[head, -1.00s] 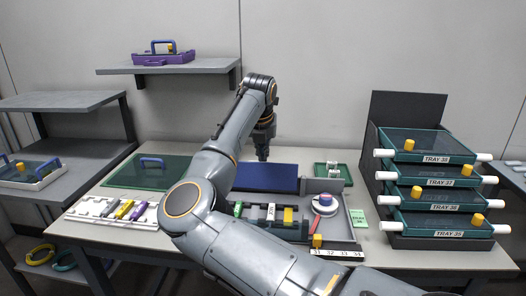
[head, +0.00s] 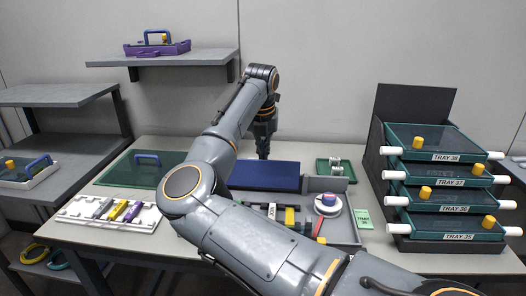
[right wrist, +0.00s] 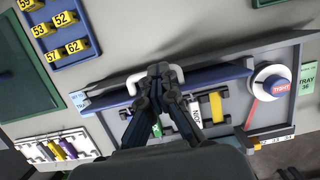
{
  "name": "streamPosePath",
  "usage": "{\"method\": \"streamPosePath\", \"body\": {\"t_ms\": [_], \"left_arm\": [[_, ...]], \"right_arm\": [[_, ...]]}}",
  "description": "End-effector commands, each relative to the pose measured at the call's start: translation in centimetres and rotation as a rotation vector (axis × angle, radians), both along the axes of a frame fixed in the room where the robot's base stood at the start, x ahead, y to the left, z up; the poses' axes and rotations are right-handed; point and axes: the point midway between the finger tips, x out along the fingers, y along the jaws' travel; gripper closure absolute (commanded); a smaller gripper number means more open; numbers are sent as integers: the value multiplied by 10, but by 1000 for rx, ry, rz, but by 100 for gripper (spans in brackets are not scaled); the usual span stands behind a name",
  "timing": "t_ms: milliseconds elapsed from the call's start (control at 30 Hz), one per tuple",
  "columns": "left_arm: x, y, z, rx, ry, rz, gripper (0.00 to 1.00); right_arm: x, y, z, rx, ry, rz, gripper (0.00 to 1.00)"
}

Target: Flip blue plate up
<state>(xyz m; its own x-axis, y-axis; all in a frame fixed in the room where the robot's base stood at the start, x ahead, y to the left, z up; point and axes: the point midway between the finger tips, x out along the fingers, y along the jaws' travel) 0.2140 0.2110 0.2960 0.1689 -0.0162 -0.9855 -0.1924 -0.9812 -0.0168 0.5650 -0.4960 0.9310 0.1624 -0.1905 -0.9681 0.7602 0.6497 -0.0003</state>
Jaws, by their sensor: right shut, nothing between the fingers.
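The blue plate (head: 264,177) stands tilted at the back of the grey work tray, its broad dark-blue face showing in the head view. In the right wrist view it shows only as a narrow blue band (right wrist: 218,77). My right gripper (head: 263,153) is at the plate's upper back edge in the head view, pointing down. In the right wrist view its fingers (right wrist: 160,72) are shut with nothing between them, close to a white handle (right wrist: 175,73) by the band. I cannot tell whether they touch the handle. My left gripper is not in view.
The grey tray (head: 345,222) holds small colored parts and a round white dial (head: 329,205). A rack of labelled trays (head: 440,243) stands at the right.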

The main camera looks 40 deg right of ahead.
Motion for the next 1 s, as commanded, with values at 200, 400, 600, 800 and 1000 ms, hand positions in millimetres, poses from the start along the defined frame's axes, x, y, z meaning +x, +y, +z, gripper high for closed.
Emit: {"method": "streamPosePath", "body": {"t_ms": [200, 400, 600, 800, 1000], "left_arm": [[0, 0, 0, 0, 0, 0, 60], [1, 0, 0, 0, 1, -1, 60], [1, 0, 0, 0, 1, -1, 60], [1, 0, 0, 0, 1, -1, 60], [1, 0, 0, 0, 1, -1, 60]], "right_arm": [[-4, 5, 25, -3, -4, 0, 100], [-12, 14, 69, -3, -5, 1, 100], [-18, 22, 103, -3, -5, 1, 100], [-21, 25, 117, -3, -3, 1, 100], [-21, 26, 118, -2, -2, 1, 100]]}}
